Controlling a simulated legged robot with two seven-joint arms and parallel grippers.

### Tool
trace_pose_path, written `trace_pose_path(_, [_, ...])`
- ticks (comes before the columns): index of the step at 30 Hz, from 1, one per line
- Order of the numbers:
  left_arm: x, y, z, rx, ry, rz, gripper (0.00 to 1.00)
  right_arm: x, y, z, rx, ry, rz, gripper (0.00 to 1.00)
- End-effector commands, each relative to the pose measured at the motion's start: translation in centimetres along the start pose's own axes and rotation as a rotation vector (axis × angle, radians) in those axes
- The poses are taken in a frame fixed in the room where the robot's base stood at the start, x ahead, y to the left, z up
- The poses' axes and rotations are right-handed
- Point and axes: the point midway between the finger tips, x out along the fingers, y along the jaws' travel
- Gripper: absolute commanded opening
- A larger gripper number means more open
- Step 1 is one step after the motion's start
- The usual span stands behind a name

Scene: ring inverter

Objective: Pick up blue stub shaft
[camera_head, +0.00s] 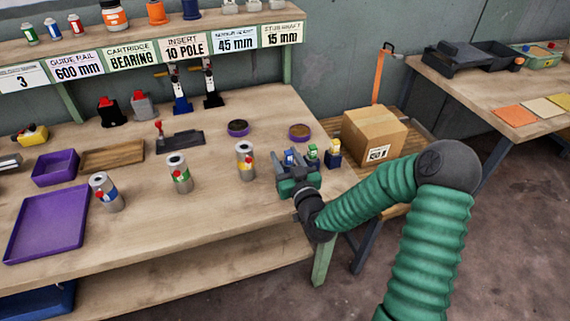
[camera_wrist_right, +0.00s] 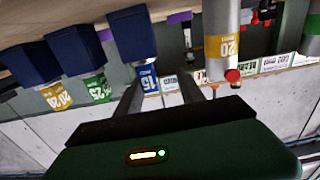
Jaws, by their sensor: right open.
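The blue stub shaft (camera_head: 290,156), with a blue band marked 15, stands near the right end of the workbench. It also shows in the right wrist view (camera_wrist_right: 149,80), where the picture is upside down and its dark blue block is at the top. My right gripper (camera_head: 283,163) is open beside it, partly hiding it in the head view. In the right wrist view the blue band lies between the two fingers (camera_wrist_right: 160,90), closer to the left one; contact cannot be told. My left gripper is not in view.
Green (camera_head: 312,153) and yellow (camera_head: 333,154) stub shafts stand close to the right of the blue one. A silver cylinder with a yellow band (camera_head: 246,160) stands to the left. Two round purple dishes (camera_head: 300,132) lie behind. A cardboard box (camera_head: 374,135) sits beyond the bench's right edge.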

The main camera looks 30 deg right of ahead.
Motion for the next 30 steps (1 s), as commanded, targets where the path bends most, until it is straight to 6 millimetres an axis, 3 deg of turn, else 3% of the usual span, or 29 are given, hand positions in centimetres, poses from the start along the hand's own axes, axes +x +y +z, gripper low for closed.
trace_pose_path(8, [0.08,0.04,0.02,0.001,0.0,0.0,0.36,0.92,0.42,0.19,0.003,-0.001,0.002,0.45])
trace_pose_path(19, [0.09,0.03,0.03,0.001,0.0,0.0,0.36,0.81,0.02,0.05,-0.001,0.0,0.001,0.0])
trace_pose_path(30, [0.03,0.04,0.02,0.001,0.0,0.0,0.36,0.86,0.26,-0.01,0.001,0.001,0.002,0.0])
